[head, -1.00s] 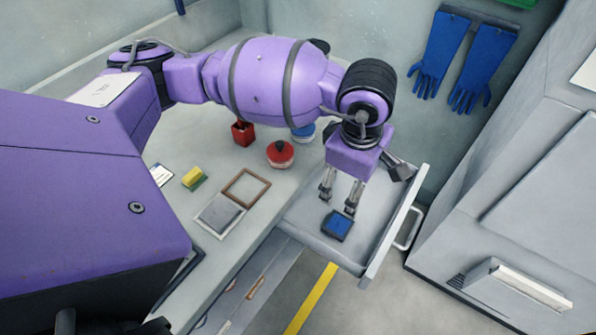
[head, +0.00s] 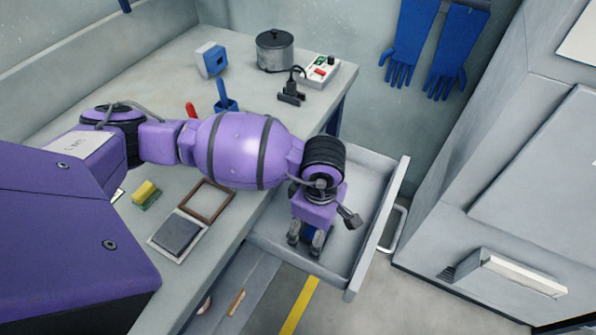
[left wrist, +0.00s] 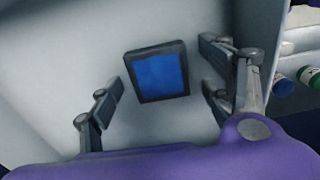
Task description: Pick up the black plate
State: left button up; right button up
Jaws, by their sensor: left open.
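A square black plate with a blue face (left wrist: 157,73) lies flat on the light floor of the open drawer (head: 352,255). In the head view my left gripper (head: 306,246) is down in the drawer over this plate and hides most of it. In the left wrist view my left gripper (left wrist: 163,80) is open, with fingers to the left and right of the plate and gaps on both sides. Nothing is held. Another dark grey square plate (head: 176,234) sits in a pale frame on the bench. My right gripper is not in view.
The drawer's front wall (head: 378,235) and side walls enclose the gripper. On the bench (head: 95,235) are an empty brown frame (head: 207,202), a yellow-green sponge (head: 146,194), a pot (head: 275,50) and a power strip (head: 320,71). A grey cabinet (head: 500,180) stands at right.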

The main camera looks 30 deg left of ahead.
pick_arm(q)
jog(key=shift+w+r, duration=0.1)
jog(key=c, duration=1.6)
jog(key=shift+c, duration=0.8)
jog(key=shift+r, duration=0.1)
